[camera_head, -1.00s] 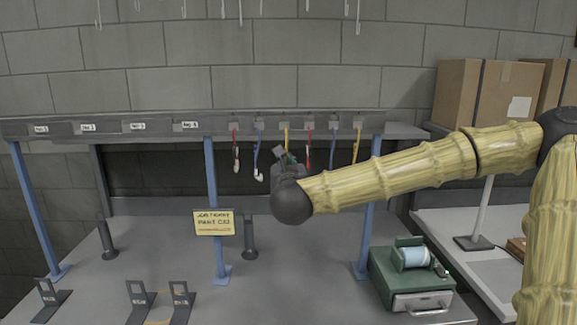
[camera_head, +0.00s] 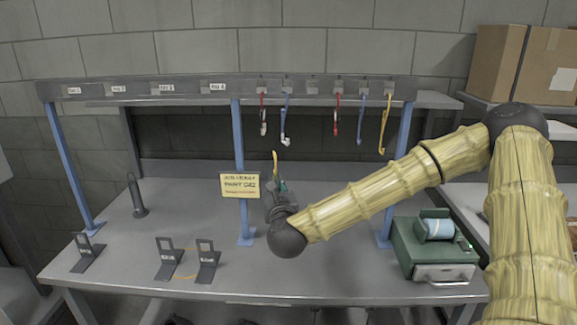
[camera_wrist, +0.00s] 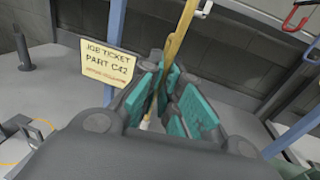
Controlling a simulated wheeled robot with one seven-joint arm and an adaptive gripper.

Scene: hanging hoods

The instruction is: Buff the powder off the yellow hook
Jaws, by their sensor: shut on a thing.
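My gripper (camera_head: 278,188) is shut on a yellow hook, low over the bench in front of the rail. In the wrist view the hook (camera_wrist: 176,45) stands up between the teal finger pads (camera_wrist: 180,98), with a small pale patch low between them; its lower part is mostly hidden. In the head view only its upper tip (camera_head: 275,163) shows above the gripper. Another yellow hook (camera_head: 385,125) hangs at the rail's right end. A green machine (camera_head: 432,248) with a pale blue-white roller (camera_head: 437,229) sits on the bench at right.
Red and blue hooks (camera_head: 285,122) hang from the rail (camera_head: 240,88), some with whitish lower ends. A job ticket reading PART C42 (camera_head: 240,184) is beside the gripper. Blue posts (camera_head: 244,170) and dark stands (camera_head: 205,262) are on the bench. Cardboard boxes (camera_head: 520,62) are at right.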

